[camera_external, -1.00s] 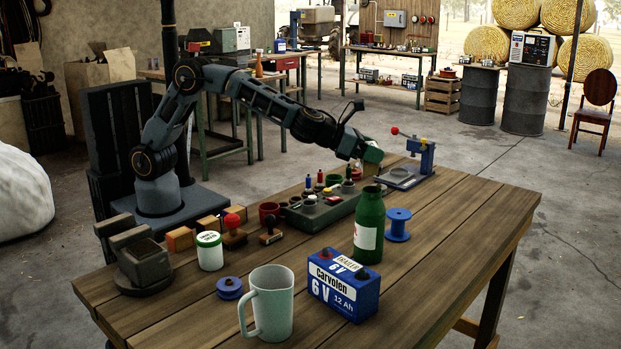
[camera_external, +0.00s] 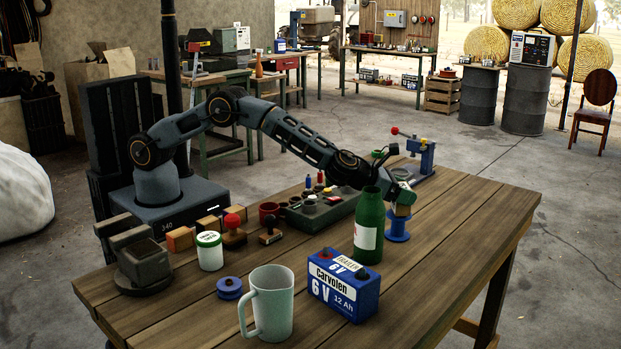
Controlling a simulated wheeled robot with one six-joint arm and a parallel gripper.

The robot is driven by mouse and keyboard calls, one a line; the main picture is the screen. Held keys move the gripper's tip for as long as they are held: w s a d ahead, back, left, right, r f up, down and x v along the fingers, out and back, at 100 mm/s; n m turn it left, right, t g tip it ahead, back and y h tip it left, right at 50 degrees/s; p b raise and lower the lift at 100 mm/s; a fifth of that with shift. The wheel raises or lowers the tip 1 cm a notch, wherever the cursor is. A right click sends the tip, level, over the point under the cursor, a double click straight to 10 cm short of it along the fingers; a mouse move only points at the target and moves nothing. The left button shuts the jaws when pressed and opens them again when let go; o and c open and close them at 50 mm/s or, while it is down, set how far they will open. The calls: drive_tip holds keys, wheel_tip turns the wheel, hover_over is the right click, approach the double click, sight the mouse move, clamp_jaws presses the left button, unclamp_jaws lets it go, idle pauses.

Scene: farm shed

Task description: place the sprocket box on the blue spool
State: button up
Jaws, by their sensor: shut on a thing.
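A small tan box (camera_external: 403,210), which I take to be the sprocket box, is in my gripper (camera_external: 402,202). My gripper is shut on it and points down over the upright blue spool (camera_external: 397,234). The box is right at the spool's top flange; I cannot tell whether they touch. The gripper and box cover part of that flange. A second, flatter blue spool-like piece (camera_external: 229,288) lies at the front left of the table.
A green bottle (camera_external: 369,232) stands close to the left of the upright spool. A blue battery (camera_external: 343,285) and a pale mug (camera_external: 270,303) stand nearer the front. A blue hand press (camera_external: 425,158) is behind. The table's right side is clear.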

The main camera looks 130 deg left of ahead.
drive_tip(key=shift+f, duration=0.25)
drive_tip(key=shift+f+b, duration=0.15)
drive_tip(key=shift+b, duration=0.15)
drive_tip(key=o, duration=1)
drive_tip(key=shift+c, duration=0.2)
